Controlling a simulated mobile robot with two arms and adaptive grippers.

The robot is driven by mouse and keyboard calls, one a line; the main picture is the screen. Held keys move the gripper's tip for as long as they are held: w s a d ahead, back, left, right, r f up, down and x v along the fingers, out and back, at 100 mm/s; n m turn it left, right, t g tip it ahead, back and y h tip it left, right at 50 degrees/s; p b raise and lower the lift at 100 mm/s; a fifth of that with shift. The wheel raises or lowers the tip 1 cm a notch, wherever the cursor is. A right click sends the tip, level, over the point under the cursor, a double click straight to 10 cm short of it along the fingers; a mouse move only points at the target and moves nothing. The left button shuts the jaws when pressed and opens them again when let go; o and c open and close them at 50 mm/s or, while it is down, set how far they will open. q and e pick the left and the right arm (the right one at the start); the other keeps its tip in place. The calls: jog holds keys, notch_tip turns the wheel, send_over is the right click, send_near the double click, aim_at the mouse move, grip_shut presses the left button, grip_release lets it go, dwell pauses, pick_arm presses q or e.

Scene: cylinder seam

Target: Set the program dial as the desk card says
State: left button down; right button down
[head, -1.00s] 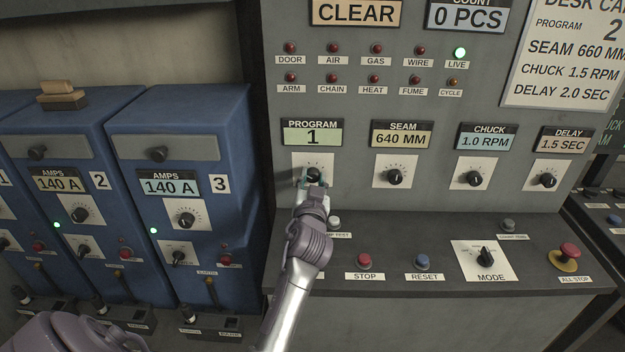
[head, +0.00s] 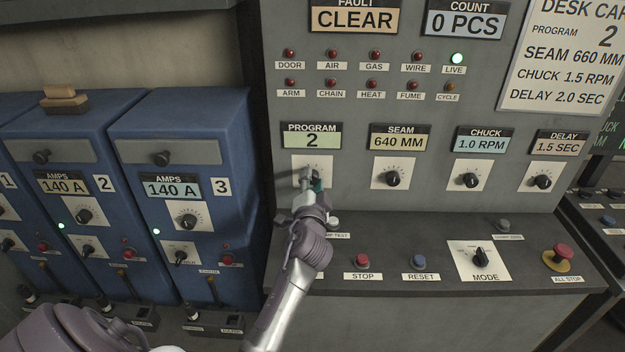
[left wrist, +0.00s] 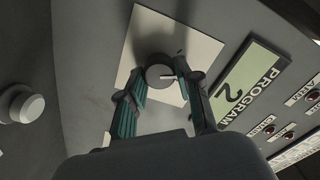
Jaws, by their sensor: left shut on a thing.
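The program dial is a dark round knob (left wrist: 160,76) on a white square plate (left wrist: 190,36), seen in the left wrist view between my fingers. In the head view my gripper mostly hides the knob. My left gripper (head: 312,182) is shut on the program dial, one finger on each side. The program display (head: 312,140) above it reads 2. The desk card (head: 566,55) at the upper right reads program 2, seam 660 MM, chuck 1.5 RPM, delay 2.0 SEC. My right gripper is not in view.
To the right are the seam dial (head: 393,180), chuck dial (head: 470,181) and delay dial (head: 543,182). Below sit the stop (head: 362,261) and reset (head: 418,261) buttons, mode switch (head: 480,257) and all stop button (head: 562,254). Blue power units (head: 185,130) stand left.

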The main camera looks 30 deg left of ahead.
pick_arm(q)
jog(key=shift+m, duration=0.4)
jog(key=shift+r, duration=0.1)
jog(key=c, duration=0.9)
grip_release()
jog(key=shift+a, duration=0.1)
jog(key=shift+c, duration=0.2)
jog(key=shift+o, duration=0.8)
jog(key=v, duration=0.7)
jog(key=shift+s+d+f, duration=0.15)
jog(key=shift+d+f, duration=0.05)
